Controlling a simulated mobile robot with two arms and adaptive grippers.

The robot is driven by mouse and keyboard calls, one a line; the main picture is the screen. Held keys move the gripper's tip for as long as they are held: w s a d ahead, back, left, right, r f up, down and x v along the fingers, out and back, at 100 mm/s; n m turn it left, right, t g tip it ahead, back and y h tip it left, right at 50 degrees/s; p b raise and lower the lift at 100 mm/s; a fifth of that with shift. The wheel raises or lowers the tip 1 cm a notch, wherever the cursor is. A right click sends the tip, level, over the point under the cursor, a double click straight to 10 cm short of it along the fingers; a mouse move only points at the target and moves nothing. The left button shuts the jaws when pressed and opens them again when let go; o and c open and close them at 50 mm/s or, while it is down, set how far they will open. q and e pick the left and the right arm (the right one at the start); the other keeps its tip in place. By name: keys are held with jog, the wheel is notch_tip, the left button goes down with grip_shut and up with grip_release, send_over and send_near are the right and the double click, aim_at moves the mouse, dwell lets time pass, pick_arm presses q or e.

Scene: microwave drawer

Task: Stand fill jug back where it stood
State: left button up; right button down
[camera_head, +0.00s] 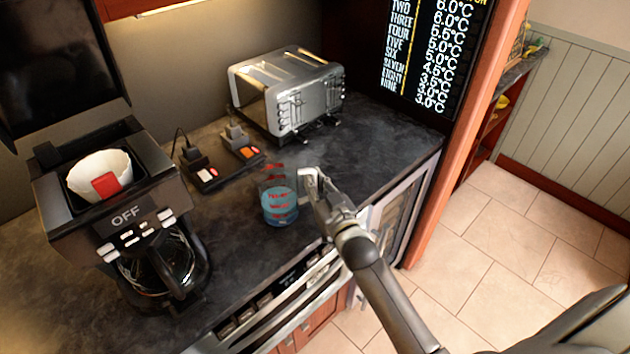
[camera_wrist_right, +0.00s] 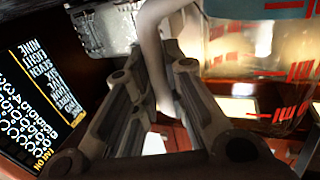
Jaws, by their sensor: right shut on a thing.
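The fill jug (camera_head: 280,207) is a clear measuring jug with red markings and blue liquid in it. It looks upright over the dark counter, in front of the switch boxes; I cannot tell whether its base touches the counter. My right gripper (camera_head: 312,187) is shut on the jug's pale handle, on the jug's right side. In the right wrist view the jug (camera_wrist_right: 275,45) fills the upper right, and its handle (camera_wrist_right: 152,50) runs between the fingers of the right gripper (camera_wrist_right: 160,85). My left gripper does not show.
A coffee maker (camera_head: 118,185) with a glass pot stands at the left of the counter. A steel toaster (camera_head: 268,98) is at the back. Two switch boxes (camera_head: 207,178) with cords lie behind the jug. Bare counter (camera_head: 375,140) is free at the right.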

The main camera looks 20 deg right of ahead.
jog(key=shift+r, duration=0.15)
jog(key=c, duration=1.4)
grip_release()
jog(key=shift+f, duration=0.2)
jog(key=s, duration=1.2)
jog(key=shift+d+r, duration=0.1)
jog(key=shift+r, duration=0.05)
